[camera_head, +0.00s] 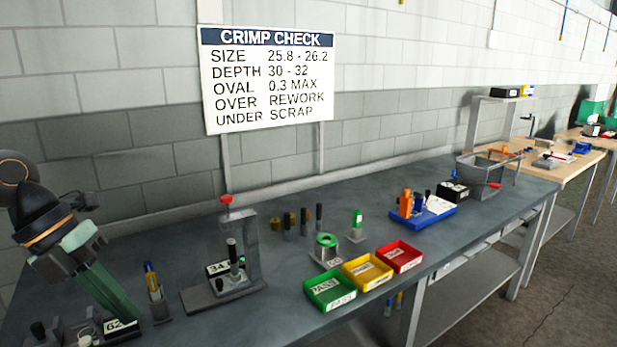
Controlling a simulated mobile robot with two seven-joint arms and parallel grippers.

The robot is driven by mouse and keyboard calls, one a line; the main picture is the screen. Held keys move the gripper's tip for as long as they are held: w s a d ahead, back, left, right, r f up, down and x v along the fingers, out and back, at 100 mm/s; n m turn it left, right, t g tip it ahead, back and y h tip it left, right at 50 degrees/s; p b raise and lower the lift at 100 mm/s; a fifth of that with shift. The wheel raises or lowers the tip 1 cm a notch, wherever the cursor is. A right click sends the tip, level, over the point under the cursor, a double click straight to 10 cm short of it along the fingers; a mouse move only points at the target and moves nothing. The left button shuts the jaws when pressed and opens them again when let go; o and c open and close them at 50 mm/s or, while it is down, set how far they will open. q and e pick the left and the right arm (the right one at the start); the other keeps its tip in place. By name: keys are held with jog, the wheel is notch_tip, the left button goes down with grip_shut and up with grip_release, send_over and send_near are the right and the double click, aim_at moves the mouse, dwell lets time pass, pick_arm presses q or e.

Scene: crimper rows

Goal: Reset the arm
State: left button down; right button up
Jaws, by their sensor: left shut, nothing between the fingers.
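My left gripper (122,308) comes in from the left edge and points down over the near left part of the grey bench (300,310). Its greenish fingers are shut with nothing between them. The fingertips are just above or behind a small block marked 62 (120,328); whether they touch it I cannot tell. My right gripper is not in view.
Beside the gripper stands a holder with pens (153,290). Right of it is a press with a red knob (228,255). Green (330,290), yellow (367,271) and red (400,257) trays line the front edge. A sign (268,80) stands behind.

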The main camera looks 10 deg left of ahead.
pick_arm(q)
notch_tip(320, 180, down, 25)
jog(key=w+a+n+t+h, duration=0.1)
jog(key=w+n+t, duration=0.1)
jog(key=n+t, duration=1.45)
jog(key=s+d+f+n+g+y, duration=0.2)
jog(key=s+d+f+n+g, duration=0.2)
jog(key=s+d+f+n, duration=0.3)
jog(key=s+d+f+n+g+y, duration=0.2)
jog(key=s+d+f+n+g, duration=0.2)
jog(key=f, duration=0.7)
jog(key=s+d+n, duration=0.2)
jog(key=d+n, duration=0.1)
jog(key=shift+s+d, duration=0.35)
jog(key=shift+a+r+n, duration=0.1)
jog(key=shift+a+n, duration=0.05)
jog(key=shift+n, duration=0.1)
